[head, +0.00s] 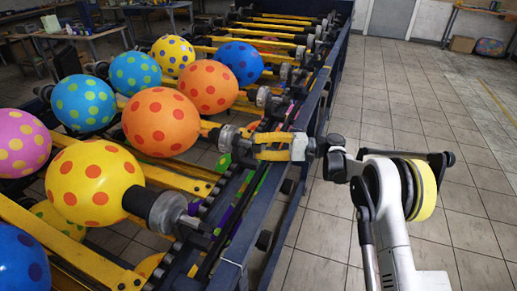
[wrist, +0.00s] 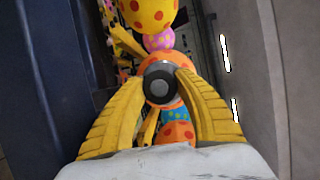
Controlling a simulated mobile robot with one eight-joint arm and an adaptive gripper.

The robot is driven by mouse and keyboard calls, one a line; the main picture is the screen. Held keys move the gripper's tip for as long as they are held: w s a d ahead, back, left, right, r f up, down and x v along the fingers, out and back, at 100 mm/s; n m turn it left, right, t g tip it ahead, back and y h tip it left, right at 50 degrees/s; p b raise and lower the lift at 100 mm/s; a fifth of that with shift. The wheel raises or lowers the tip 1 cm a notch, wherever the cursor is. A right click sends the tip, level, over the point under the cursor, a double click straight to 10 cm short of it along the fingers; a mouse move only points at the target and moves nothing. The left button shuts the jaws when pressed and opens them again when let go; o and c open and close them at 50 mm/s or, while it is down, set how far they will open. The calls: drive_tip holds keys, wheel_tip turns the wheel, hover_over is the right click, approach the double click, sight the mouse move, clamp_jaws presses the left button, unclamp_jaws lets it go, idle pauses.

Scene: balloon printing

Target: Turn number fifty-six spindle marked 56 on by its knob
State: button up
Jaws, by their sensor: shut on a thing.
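My gripper (head: 257,146) reaches in from the right over the edge of the machine, its two yellow fingers pointing left. It is shut on a grey and black spindle knob (head: 229,138), at the end of the spindle that carries an orange balloon with red dots (head: 160,122). In the wrist view the round knob (wrist: 160,86) lies between the fingertips, with the orange balloon behind it. The number 56 is not readable in either view, and the fingers hide part of the knob.
Neighbouring spindles stand close on both sides: a nearer knob (head: 172,212) with a yellow balloon (head: 95,183), and a farther knob (head: 265,97). A dark blue machine rail (head: 262,225) runs below my gripper. The tiled floor (head: 400,110) to the right is mostly clear.

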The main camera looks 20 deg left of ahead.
drive_tip(key=shift+m, duration=0.9)
drive_tip(key=o, duration=1.2)
drive_tip(key=shift+a, duration=0.1)
